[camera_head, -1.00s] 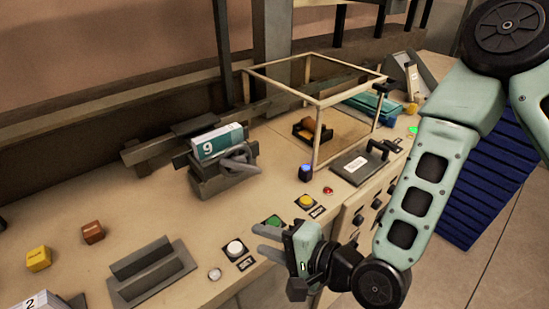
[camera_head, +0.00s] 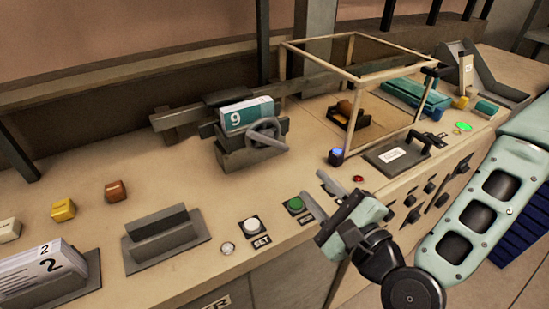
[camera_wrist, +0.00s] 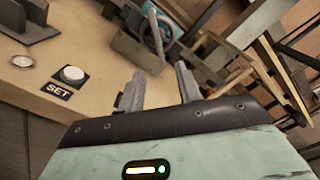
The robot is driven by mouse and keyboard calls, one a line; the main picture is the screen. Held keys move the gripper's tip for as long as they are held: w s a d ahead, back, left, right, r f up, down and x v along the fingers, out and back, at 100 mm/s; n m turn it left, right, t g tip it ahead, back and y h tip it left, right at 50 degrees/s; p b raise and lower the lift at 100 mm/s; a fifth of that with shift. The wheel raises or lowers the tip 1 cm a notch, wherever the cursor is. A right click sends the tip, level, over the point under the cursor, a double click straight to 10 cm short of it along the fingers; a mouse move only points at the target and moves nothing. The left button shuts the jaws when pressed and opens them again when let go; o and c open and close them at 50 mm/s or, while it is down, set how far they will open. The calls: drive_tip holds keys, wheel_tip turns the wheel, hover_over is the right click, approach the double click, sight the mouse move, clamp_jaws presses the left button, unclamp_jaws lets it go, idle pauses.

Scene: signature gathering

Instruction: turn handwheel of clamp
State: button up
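The clamp (camera_head: 236,160) is a dark grey vise on the bench top, holding a white and teal block marked 9 (camera_head: 246,115). Its grey handwheel (camera_head: 266,133) with a protruding handle faces the front right of the clamp. My gripper (camera_head: 314,187) is open and empty over the bench's front edge, to the right of and in front of the handwheel, apart from it. In the wrist view the fingers (camera_wrist: 161,80) are spread, and the clamp (camera_wrist: 138,48) and handwheel (camera_wrist: 157,36) lie beyond them, partly seen.
A white SET button (camera_head: 252,225) and a green button (camera_head: 295,204) sit near the bench edge by my fingers. A frame box (camera_head: 349,66) stands right of the clamp. A grey stand (camera_head: 168,238) and a block marked 2 (camera_head: 45,268) are at left.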

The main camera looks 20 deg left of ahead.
sight(271, 144)
drive_tip(key=shift+w+a+f+b, duration=0.1)
drive_tip(key=shift+a+f+b, duration=0.25)
drive_tip(key=shift+b, duration=2.3)
drive_tip(key=p+x, duration=0.1)
drive_tip(key=x, duration=0.3)
drive_tip(key=p+x, duration=0.2)
drive_tip(key=x, duration=0.3)
drive_tip(key=p+x, duration=0.1)
drive_tip(key=x, duration=0.3)
drive_tip(key=shift+a+r, duration=0.25)
drive_tip(key=shift+r, duration=0.1)
drive_tip(key=shift+w+a+f, duration=0.1)
drive_tip(key=shift+w+a, duration=0.35)
clamp_jaws()
